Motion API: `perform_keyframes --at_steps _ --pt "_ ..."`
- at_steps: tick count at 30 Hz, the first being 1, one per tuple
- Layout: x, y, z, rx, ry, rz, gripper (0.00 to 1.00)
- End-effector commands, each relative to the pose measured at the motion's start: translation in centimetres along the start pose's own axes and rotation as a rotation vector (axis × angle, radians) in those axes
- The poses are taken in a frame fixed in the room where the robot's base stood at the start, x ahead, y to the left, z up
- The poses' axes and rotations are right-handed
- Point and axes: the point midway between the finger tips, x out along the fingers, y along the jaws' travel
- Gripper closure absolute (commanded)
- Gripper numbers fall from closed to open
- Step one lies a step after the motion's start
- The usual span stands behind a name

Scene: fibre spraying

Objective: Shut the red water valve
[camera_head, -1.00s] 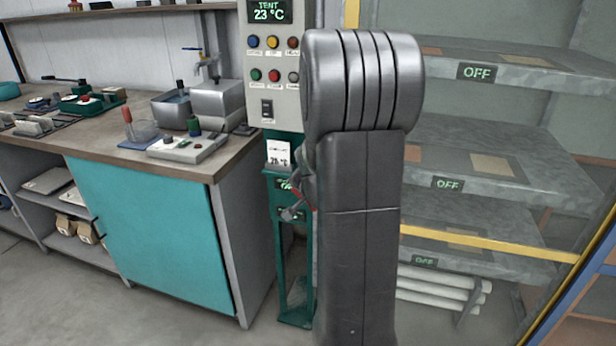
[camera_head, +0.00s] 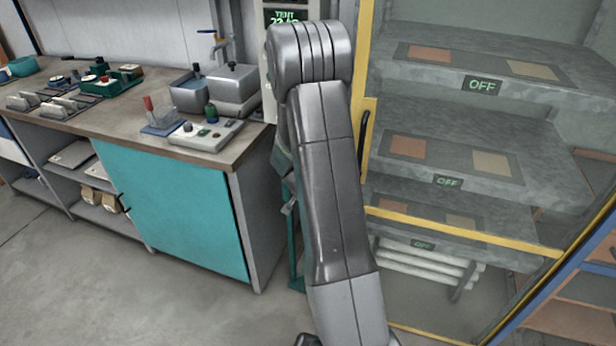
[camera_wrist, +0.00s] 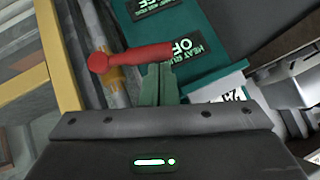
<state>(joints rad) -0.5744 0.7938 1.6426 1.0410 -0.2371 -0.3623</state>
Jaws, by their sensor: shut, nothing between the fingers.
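The red valve lever (camera_wrist: 130,55) shows in the wrist view, lying nearly crosswise with its round knob end at the left. It crosses a brass-coloured pipe fitting beside a dark green panel. My gripper (camera_wrist: 160,68) is shut and empty. Its greenish fingers lie close together by the right end of the lever; I cannot tell whether they touch it. In the head view my arm hides the valve and most of the gripper.
The green panel (camera_wrist: 205,20) has partly readable labels. A yellow post (camera_wrist: 58,55) stands left of the pipe. In the head view a workbench (camera_head: 125,120) stands left, and a yellow-framed cabinet with grey shelves (camera_head: 560,185) stands right. Open floor lies at front left.

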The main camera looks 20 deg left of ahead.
Motion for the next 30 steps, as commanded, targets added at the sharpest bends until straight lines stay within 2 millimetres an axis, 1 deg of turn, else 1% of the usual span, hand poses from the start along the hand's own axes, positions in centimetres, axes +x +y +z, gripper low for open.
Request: perform_keyframes --at_steps 12,30 --pt "1.2 -0.6 1.2 0.000 -0.001 0.000 1.00" --pt "1.6 -0.6 1.7 0.001 -0.004 0.000 1.00"
